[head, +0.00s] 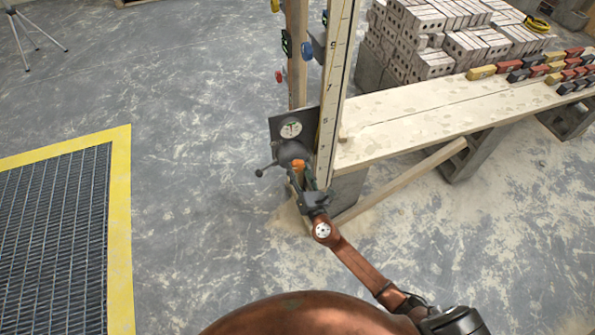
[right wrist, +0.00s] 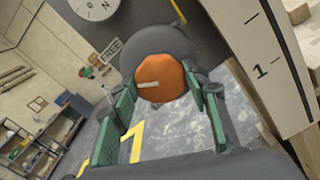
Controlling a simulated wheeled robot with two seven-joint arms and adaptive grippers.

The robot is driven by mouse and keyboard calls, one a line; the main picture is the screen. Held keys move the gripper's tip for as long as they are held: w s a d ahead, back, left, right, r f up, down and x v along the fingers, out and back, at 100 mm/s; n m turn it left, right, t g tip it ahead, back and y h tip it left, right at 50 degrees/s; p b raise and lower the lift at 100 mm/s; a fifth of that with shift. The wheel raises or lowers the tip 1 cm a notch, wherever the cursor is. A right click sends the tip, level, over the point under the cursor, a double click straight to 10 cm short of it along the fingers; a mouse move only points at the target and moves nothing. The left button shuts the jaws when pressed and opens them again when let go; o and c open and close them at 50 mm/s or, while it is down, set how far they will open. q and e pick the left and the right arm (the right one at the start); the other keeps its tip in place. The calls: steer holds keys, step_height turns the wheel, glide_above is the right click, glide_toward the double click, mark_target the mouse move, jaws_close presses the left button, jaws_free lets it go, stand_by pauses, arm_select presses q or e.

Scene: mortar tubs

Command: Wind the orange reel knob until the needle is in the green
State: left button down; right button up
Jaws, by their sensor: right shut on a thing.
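The orange reel knob (right wrist: 160,79) has a pale mark on its face and sits at the front of a dark grey reel (head: 290,152). My right gripper (head: 299,175) has its green fingers on both sides of the knob in the right wrist view (right wrist: 160,92), shut on it. The round gauge (head: 291,128) is on a dark plate above the reel. Its dial shows only in part in the right wrist view (right wrist: 96,5). My left gripper is not in view.
A numbered upright board (head: 333,90) stands right beside the reel. A dark crank with a ball end (head: 260,172) sticks out to the left. A plank bench (head: 430,120) with small coloured blocks runs right. A yellow-edged floor grate (head: 121,230) lies left, with bare floor between.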

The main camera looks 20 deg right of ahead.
steer(key=shift+m, duration=0.9)
steer(key=o, duration=1.2)
steer(key=shift+c, duration=0.2)
steer(key=s, duration=1.2)
steer(key=shift+d, duration=0.25)
